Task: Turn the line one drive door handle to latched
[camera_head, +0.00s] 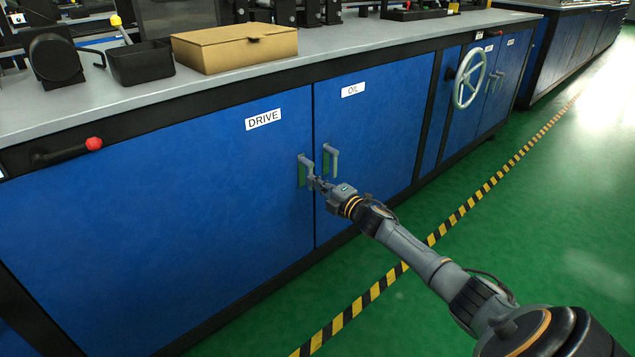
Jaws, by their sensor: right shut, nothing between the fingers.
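The blue drive door (200,190) carries a white DRIVE label (263,119). Its grey handle (305,160) sits on a green plate near the door's right edge. My right gripper (316,183) is shut at the lower end of this handle, with nothing visible between its fingers. It looks very close to the handle; I cannot tell whether they touch. The gripper hides part of the handle's lower end, so its exact angle is hard to read. My left gripper is not in view.
The blue oil door (375,130) beside it has a similar handle (331,160), close to my gripper's right. A red-tipped lever (93,143) sticks out at left and a grey handwheel (469,78) at right. A cardboard box (235,48) lies on the countertop. The green floor is clear.

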